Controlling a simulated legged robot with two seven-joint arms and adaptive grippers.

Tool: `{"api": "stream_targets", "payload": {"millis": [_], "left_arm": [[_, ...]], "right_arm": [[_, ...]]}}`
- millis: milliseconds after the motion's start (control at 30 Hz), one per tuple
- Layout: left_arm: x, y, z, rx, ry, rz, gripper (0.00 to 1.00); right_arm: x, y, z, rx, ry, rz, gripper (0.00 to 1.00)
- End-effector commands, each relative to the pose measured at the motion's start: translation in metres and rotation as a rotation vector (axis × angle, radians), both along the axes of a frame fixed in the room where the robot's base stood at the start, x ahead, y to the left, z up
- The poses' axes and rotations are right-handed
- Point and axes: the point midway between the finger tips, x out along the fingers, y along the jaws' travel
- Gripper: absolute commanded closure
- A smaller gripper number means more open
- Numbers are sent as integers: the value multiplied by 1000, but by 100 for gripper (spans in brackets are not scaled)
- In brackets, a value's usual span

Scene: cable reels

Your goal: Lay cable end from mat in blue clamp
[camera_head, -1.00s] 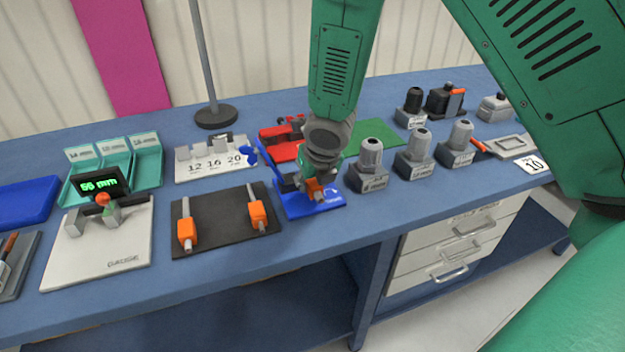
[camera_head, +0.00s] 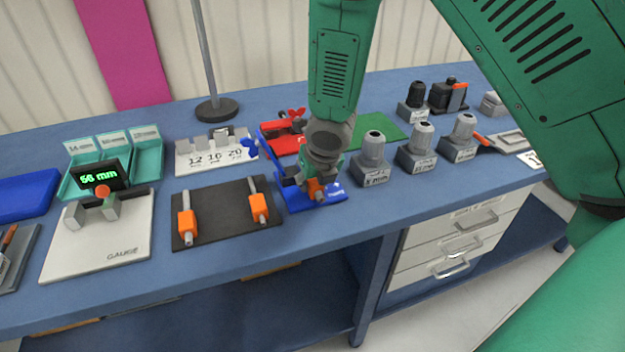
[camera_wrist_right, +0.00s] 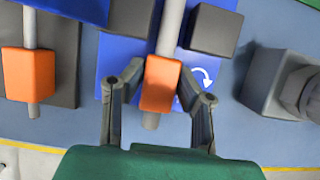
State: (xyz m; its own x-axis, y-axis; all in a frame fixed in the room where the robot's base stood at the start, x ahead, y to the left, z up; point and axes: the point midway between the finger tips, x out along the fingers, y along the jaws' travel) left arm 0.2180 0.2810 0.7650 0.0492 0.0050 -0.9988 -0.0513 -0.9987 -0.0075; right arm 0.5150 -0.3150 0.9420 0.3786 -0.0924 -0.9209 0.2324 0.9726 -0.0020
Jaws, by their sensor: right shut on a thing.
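My right gripper (camera_wrist_right: 160,88) is shut on the orange sleeve of a grey cable end (camera_wrist_right: 161,84), with one finger on each side. In the head view this gripper (camera_head: 316,188) is over the blue clamp (camera_head: 330,196). In the wrist view the cable runs up between two dark blocks over the clamp's blue base (camera_wrist_right: 118,47). I cannot tell whether it rests fully down. The dark mat (camera_head: 222,214), left of the clamp, carries two more orange-sleeved cable ends (camera_head: 187,224) (camera_head: 259,207). My left gripper is not in view.
A red clamp (camera_head: 284,143) and a green mat (camera_head: 378,132) lie behind. Grey gland blocks (camera_head: 372,160) stand close to the right of the blue clamp. A gauge (camera_head: 105,250) is at the left. A numbered rack (camera_head: 205,165) stands behind the dark mat.

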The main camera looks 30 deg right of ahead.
Motion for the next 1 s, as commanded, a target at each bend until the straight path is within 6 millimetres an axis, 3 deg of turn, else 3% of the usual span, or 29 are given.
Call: {"api": "stream_targets", "payload": {"millis": [167, 200, 233, 667, 1000], "left_arm": [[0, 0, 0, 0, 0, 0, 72], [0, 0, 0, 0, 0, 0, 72], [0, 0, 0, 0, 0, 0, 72], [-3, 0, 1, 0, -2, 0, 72], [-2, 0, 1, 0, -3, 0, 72]], "right_arm": [[0, 0, 1, 0, -2, 0, 100], [0, 0, 1, 0, -1, -1, 60], [0, 0, 1, 0, -1, -1, 49], [-2, 1, 8, 1, -2, -1, 49], [-26, 7, 69, 4, -5, -2, 49]]}}
